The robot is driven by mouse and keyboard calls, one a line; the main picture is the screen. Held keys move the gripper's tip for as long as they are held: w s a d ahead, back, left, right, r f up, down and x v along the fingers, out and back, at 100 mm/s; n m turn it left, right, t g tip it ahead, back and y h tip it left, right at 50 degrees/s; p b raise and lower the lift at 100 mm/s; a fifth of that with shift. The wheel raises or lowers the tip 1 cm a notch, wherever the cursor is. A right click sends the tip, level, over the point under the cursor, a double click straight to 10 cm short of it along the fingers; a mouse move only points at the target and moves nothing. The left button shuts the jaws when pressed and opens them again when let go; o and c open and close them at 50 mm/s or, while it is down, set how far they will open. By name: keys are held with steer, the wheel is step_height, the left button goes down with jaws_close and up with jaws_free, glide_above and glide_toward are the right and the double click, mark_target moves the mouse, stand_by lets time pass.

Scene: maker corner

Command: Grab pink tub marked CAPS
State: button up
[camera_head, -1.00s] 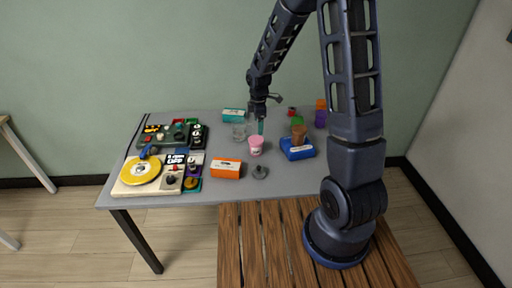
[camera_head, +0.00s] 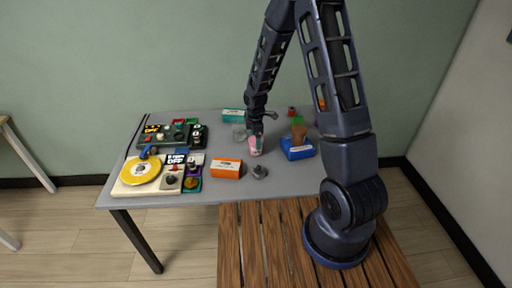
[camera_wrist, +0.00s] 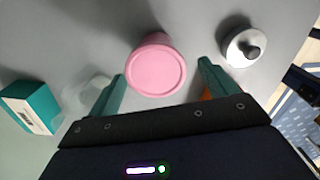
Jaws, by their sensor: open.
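The pink tub (camera_head: 255,148) stands on the grey table, partly hidden by my gripper (camera_head: 257,137) in the head view. In the wrist view, the tub (camera_wrist: 157,68) shows its round pink lid from above; its marking cannot be read. My gripper (camera_wrist: 162,72) is open, with one teal finger on each side of the tub. Gaps show between the fingers and the lid, and nothing is held.
A grey knobbed piece (camera_head: 259,171) and an orange box (camera_head: 226,168) stand in front of the tub. A blue tray (camera_head: 297,153) is to the right. A clear glass (camera_head: 239,133) and a teal box (camera_head: 233,115) are behind left.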

steer(key=f, duration=0.4)
steer(key=shift+w+f, duration=0.15)
steer(key=shift+w, duration=0.1)
steer(key=c, duration=1)
